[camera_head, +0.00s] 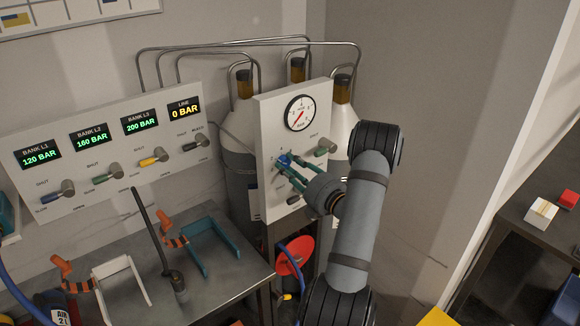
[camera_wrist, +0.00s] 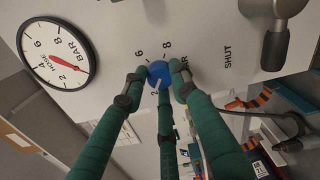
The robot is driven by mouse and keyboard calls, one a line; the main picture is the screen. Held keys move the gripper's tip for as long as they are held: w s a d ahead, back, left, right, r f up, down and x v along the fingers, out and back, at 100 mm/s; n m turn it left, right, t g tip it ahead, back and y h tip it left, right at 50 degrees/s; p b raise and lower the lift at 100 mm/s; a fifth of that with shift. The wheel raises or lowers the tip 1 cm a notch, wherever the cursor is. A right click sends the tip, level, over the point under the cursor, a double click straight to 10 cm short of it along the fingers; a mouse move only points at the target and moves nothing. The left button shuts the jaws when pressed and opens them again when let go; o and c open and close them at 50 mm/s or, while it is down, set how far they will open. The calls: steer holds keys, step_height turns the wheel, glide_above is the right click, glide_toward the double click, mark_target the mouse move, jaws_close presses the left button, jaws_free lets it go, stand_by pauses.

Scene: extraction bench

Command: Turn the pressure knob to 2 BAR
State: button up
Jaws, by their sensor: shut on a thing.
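The blue pressure knob (camera_head: 284,159) is on the white panel (camera_head: 264,122), below the round gauge (camera_head: 300,113). My gripper (camera_head: 287,168) has green fingers and is shut on the knob. In the wrist view the fingertips (camera_wrist: 155,82) close around the blue knob (camera_wrist: 158,71). Numbers 6 and 8 show on the knob's scale above it and a 2 below it; the fingers hide other parts. A pale pointer mark on the knob's lower side appears to face the 2. The gauge (camera_wrist: 56,53) has a red needle, whose exact reading I cannot tell.
A grey lever handle (camera_head: 325,147) marked SHUT sits right of the knob. On the left, a bank panel (camera_head: 105,150) carries several levers and displays; its LINE display (camera_head: 184,107) reads 0 BAR. Gas cylinders (camera_head: 342,130) stand behind. A metal bench (camera_head: 150,245) holds clamps.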

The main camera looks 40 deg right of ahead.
steer(key=shift+a+f, duration=0.3)
steer(key=o, duration=1.2)
steer(key=shift+r, duration=0.1)
steer(key=shift+c, duration=0.2)
steer(key=shift+d+r, duration=0.1)
steer(key=shift+d, duration=0.05)
steer(key=s, duration=1.2)
steer(key=shift+a, duration=0.2)
